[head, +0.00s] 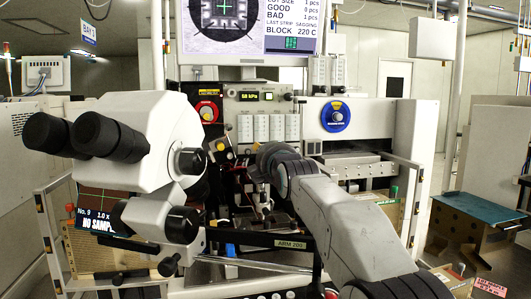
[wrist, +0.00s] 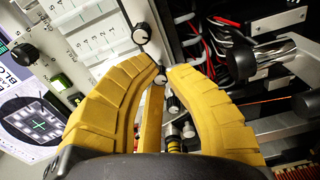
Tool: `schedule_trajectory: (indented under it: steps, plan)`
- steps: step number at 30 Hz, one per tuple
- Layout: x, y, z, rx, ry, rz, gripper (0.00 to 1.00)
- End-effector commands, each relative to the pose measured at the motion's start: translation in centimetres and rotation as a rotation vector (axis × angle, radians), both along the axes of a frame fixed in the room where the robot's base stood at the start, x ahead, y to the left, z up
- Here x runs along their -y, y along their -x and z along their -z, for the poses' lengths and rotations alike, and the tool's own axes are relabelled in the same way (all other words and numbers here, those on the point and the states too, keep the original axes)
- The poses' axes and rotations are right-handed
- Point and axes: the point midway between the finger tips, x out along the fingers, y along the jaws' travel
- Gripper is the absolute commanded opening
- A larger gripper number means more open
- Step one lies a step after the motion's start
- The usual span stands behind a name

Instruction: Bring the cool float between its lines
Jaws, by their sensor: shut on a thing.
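My gripper (wrist: 161,74) has two yellow ribbed fingers, seen in the wrist view with their tips closed in on a small dark knob with a pale face (wrist: 160,78). The knob sits at the edge of a white panel of flow meters (wrist: 95,42), which also shows in the head view (head: 269,128). Another similar knob (wrist: 140,33) stands beyond the fingertips. The meters' floats, lines and labels are too small to read, so I cannot tell which is the cool one. In the head view my grey arm hides the fingertips.
A white microscope (head: 140,135) stands at the left front. A blue dial (head: 336,116) and a red dial (head: 207,111) flank the meters. A monitor (head: 290,45) hangs above. In the wrist view, a shiny metal cylinder (wrist: 255,58) and red wires (wrist: 190,25) lie close on the right.

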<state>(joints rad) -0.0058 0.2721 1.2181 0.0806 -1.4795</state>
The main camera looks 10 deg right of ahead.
Motion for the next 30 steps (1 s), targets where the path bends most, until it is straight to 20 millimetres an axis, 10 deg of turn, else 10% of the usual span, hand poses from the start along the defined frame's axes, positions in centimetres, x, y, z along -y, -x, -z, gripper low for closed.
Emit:
schedule_trajectory:
  steps: [4,9,30]
  plan:
    - [0.1,0.0,-0.1,0.003,-0.001,0.001,0.00]
    - [0.1,0.0,-0.1,0.002,-0.001,0.001,0.24]
    - [0.1,4.4,-0.2,0.003,-0.002,0.000,0.24]
